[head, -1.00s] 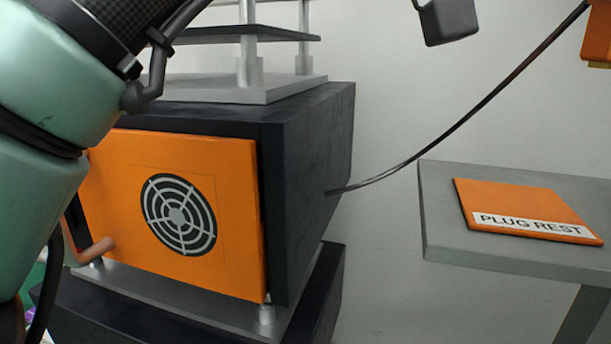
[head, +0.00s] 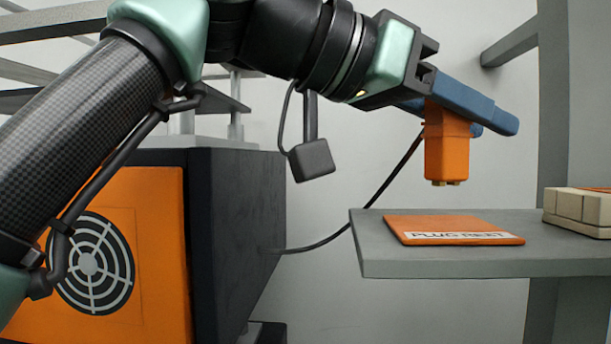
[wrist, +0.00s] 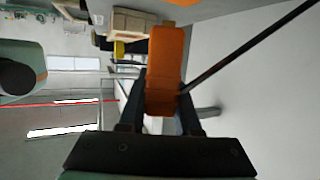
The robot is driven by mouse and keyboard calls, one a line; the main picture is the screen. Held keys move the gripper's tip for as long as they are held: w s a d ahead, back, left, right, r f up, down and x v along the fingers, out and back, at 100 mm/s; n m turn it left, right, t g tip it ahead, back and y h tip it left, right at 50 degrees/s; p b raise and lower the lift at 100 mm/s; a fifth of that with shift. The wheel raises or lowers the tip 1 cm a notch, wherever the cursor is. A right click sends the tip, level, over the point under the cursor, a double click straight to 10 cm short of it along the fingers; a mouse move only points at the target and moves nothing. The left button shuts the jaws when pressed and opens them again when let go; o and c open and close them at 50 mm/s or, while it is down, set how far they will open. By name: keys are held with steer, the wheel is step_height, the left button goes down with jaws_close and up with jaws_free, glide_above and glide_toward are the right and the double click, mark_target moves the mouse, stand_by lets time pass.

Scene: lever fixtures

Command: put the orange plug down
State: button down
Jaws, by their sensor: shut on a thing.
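The orange plug (head: 447,148) hangs upright in my gripper (head: 470,105), with its metal contacts pointing down. The blue fingers are shut on its upper part. The plug is in the air above the orange plug rest pad (head: 455,222), clear of it. The pad lies on a grey shelf (head: 460,260) and has a white "PLUG REST" label. In the wrist view the plug (wrist: 166,70) sits between the fingers. A dark cable (head: 395,180) runs from the plug down toward the black cabinet.
A black cabinet (head: 235,230) with an orange fan-grille front (head: 158,270) stands to the left. Pale blocks (head: 580,208) lie on the shelf right of the pad. Grey posts (head: 555,90) rise behind the shelf's right side.

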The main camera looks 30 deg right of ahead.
steer(key=shift+f+b, duration=1.25)
steer(key=shift+f, duration=0.3)
steer(key=shift+f, duration=0.2)
steer(key=c, duration=0.6)
jaws_free()
steer(key=shift+r, duration=0.1)
steer(key=shift+a+r, duration=0.15)
steer(key=shift+r, duration=0.1)
steer(key=p+v, duration=0.6)
steer(key=v, duration=0.5)
steer(key=shift+a, duration=0.35)
